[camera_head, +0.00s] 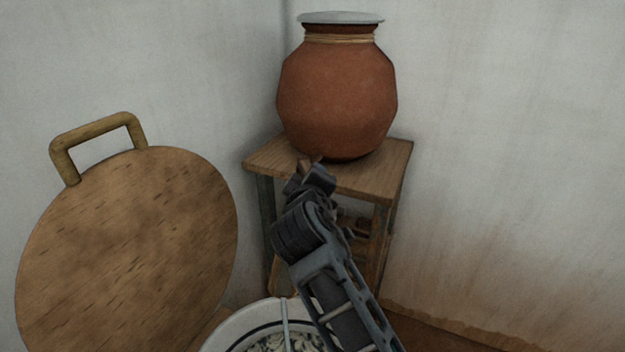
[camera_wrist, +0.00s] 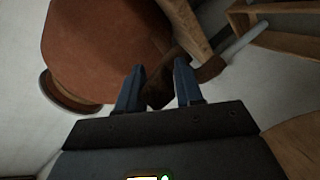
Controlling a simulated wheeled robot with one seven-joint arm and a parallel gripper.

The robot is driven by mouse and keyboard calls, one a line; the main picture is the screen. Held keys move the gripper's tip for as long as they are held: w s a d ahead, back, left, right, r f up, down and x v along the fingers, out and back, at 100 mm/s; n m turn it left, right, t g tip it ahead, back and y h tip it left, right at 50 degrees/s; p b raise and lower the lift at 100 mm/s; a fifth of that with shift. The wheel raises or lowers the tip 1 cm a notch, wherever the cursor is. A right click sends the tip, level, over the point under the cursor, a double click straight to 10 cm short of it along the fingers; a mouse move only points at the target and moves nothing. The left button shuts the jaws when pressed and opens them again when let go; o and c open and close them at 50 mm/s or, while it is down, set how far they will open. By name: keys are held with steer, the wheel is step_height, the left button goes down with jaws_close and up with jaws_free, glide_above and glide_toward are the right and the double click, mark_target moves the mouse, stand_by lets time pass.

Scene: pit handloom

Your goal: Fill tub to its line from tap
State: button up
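A round reddish clay pot (camera_head: 337,95) with a pale lid stands on a small wooden stand in the corner. It also fills the upper left of the wrist view (camera_wrist: 105,45). A small brown wooden piece (camera_head: 304,166), seemingly the tap, shows low at the pot's front, partly hidden by my gripper (camera_head: 316,178). In the wrist view my gripper (camera_wrist: 160,80) has its fingers apart, with a dark brown piece (camera_wrist: 158,92) between or just beyond them; I cannot tell if they touch it.
A large round wooden board (camera_head: 125,255) with a handle stands upright at the left. The wooden stand (camera_head: 385,165) has open sides and thin legs. Walls close in behind and at right; the air right of the pot is clear.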

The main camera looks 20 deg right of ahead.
steer(key=shift+o, duration=1.3)
steer(key=v, duration=0.7)
steer(key=shift+s+b, duration=0.35)
steer(key=shift+s, duration=0.05)
steer(key=shift+a+r, duration=0.1)
steer(key=shift+a, duration=0.05)
stand_by(5.5)
